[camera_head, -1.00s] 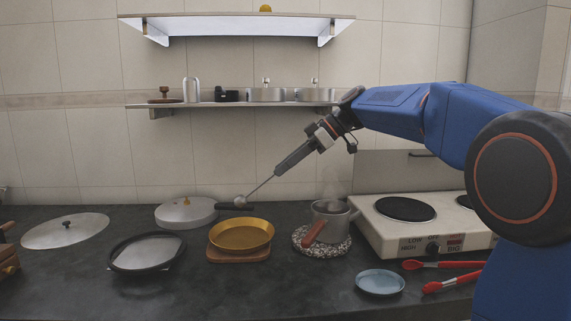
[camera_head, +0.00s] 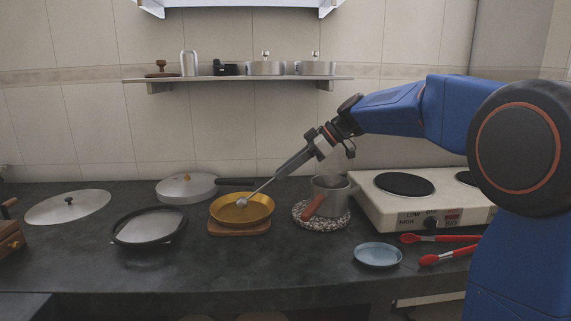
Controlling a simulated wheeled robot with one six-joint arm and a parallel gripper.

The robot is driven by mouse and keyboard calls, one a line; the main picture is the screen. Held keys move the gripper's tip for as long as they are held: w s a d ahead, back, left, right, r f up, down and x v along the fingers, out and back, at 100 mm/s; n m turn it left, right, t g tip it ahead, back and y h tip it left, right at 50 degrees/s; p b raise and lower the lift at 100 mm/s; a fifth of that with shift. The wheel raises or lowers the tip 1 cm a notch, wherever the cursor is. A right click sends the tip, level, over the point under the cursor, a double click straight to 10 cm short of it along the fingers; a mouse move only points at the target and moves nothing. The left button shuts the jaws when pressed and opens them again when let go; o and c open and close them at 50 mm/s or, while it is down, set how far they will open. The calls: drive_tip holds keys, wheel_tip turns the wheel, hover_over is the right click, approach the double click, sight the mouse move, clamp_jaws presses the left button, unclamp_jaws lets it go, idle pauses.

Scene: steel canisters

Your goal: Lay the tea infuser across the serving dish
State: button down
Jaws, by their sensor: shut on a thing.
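The tea infuser (camera_head: 242,202) is a small silvery ball on a thin rod. My gripper (camera_head: 283,173) is shut on the rod's upper end, above and to the right of the ball. The rod slopes down to the left. The ball shows over the middle of a round gold dish (camera_head: 228,216), which I take for the serving dish; it sits on a wooden board (camera_head: 239,229). I cannot tell whether the ball touches the dish.
A steaming pot (camera_head: 330,194) on a speckled mat (camera_head: 310,220) stands close right of the dish. A hot plate (camera_head: 440,205), blue saucer (camera_head: 377,255) and red-handled tongs (camera_head: 438,257) lie further right. A black-rimmed pan (camera_head: 148,227) and a lidded pan (camera_head: 186,187) are left.

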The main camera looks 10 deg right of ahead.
drive_tip(key=shift+f, duration=0.25)
drive_tip(key=c, duration=1.7)
unclamp_jaws()
drive_tip(key=shift+o, duration=0.2)
drive_tip(key=shift+r, duration=3.5)
